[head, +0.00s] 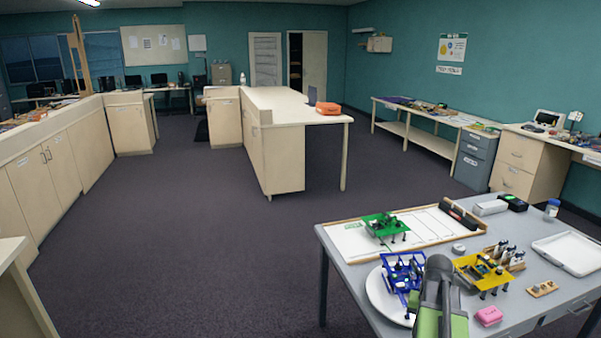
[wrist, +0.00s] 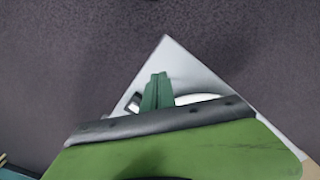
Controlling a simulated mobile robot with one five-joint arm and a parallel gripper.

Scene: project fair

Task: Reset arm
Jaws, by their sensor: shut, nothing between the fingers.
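My gripper shows in the wrist view, its two green fingers (wrist: 157,90) shut together with nothing between them. It is over the corner of a light grey table, with the dark floor beyond. In the head view my grey and green arm (head: 437,290) stands in front of the near table (head: 345,275), and I cannot make out the fingertips there. A blue four-legged robot model (head: 402,272) stands on a round white plate (head: 374,292), left of my arm. A yellow robot model (head: 482,269) is to the right, and a green one (head: 384,226) is farther back.
The table also holds a white board (head: 345,238), a pink block (head: 489,316), a white tray (head: 572,251) and a white box (head: 490,207). A long counter (head: 285,150) stands farther off. The dark carpet (head: 190,240) left of the table is clear.

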